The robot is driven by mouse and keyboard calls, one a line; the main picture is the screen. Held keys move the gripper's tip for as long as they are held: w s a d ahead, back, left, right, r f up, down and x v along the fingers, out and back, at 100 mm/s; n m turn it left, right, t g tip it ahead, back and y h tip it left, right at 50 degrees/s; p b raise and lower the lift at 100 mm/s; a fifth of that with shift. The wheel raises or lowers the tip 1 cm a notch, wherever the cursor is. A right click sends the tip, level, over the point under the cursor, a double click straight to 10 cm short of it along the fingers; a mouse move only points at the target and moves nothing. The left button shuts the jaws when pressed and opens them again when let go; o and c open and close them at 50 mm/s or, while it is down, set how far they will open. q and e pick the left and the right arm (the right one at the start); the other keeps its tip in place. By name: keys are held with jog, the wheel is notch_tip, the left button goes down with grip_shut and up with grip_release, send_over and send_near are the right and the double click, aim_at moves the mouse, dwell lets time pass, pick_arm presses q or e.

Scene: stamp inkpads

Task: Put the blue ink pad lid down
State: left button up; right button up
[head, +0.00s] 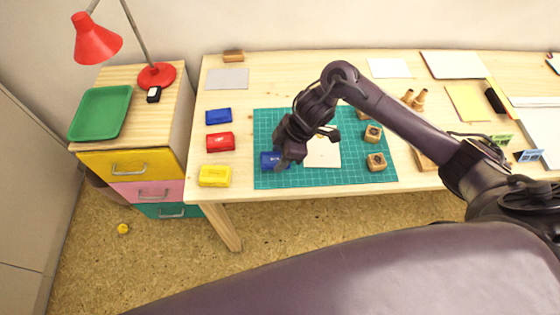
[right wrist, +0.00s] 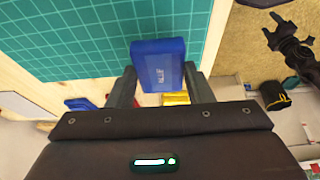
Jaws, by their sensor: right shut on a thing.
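My right gripper (head: 285,158) is shut on the blue ink pad lid (head: 268,160), over the left part of the green cutting mat (head: 262,122). In the right wrist view the lid (right wrist: 158,62) stands between the two fingers (right wrist: 158,88), its lettered face towards the camera. I cannot tell whether it touches the mat. A blue ink pad (head: 218,116) lies on the table left of the mat; a blue piece (right wrist: 80,103) also shows in the right wrist view. A dark jointed arm part (right wrist: 290,42) there may be my left arm; its jaws are unclear.
A red ink pad (head: 220,141) and a yellow ink pad (head: 215,175) lie left of the mat. A drawer cabinet (head: 130,165) stands left of the table (head: 240,90).

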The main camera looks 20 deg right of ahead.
notch_tip(320, 180, down, 3)
jog(key=shift+r, duration=0.1)
jog(key=shift+f, duration=0.3)
pick_arm(q)
jog(key=shift+w+a+f, duration=0.1)
jog(key=shift+w+a, duration=0.2)
jog(key=shift+w, duration=0.3)
pick_arm(e)
jog(key=shift+f, duration=0.15)
jog(key=o, duration=0.9)
pick_arm(q)
jog(key=shift+s, duration=0.1)
pick_arm(e)
jog(key=shift+o, duration=0.2)
